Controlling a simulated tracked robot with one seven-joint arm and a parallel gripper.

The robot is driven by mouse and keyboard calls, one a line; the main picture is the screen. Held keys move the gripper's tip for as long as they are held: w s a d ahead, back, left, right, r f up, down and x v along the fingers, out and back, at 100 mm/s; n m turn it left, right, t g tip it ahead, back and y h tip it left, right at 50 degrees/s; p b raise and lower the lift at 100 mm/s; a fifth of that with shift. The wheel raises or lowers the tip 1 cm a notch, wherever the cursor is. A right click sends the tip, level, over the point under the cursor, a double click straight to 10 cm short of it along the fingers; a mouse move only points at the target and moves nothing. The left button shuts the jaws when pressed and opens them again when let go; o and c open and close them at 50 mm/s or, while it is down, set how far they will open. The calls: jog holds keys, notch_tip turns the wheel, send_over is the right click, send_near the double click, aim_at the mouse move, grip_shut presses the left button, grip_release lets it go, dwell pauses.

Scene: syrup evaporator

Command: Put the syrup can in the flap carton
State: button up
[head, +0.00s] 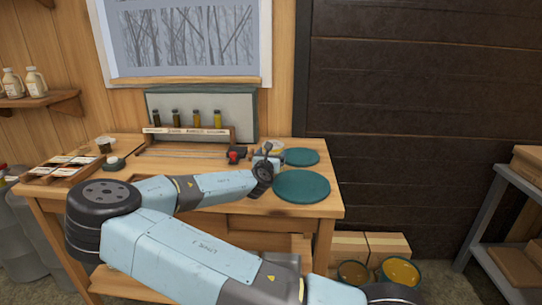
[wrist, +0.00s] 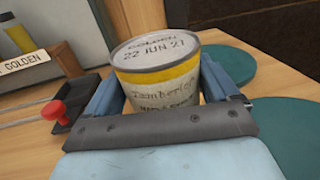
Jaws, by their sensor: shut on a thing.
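The syrup can (wrist: 158,85) is a short round tin with a cream and yellow label and a grey lid stamped "GOLDEN 22 JUN 21". It stands roughly upright between the two blue fingers of my gripper (wrist: 162,82), which is shut on it. In the head view the can (head: 270,149) is partly hidden behind my gripper (head: 264,165), over the right part of the wooden bench. Whether its base touches the bench is hidden. No open carton with flaps is clearly visible, and I cannot tell which box is the flap carton.
Two green discs (head: 302,187) lie on the bench right of the can. A red-knobbed item (head: 236,155) and a rack of sample bottles (head: 196,120) stand left of it. Cardboard boxes (head: 387,243) and amber-filled containers (head: 400,271) are on the floor. A grey shelf (head: 497,215) stands right.

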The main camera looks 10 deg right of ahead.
dwell(0.3)
jog(key=o, duration=1.5)
jog(key=shift+f, duration=0.1)
jog(key=shift+c, duration=0.2)
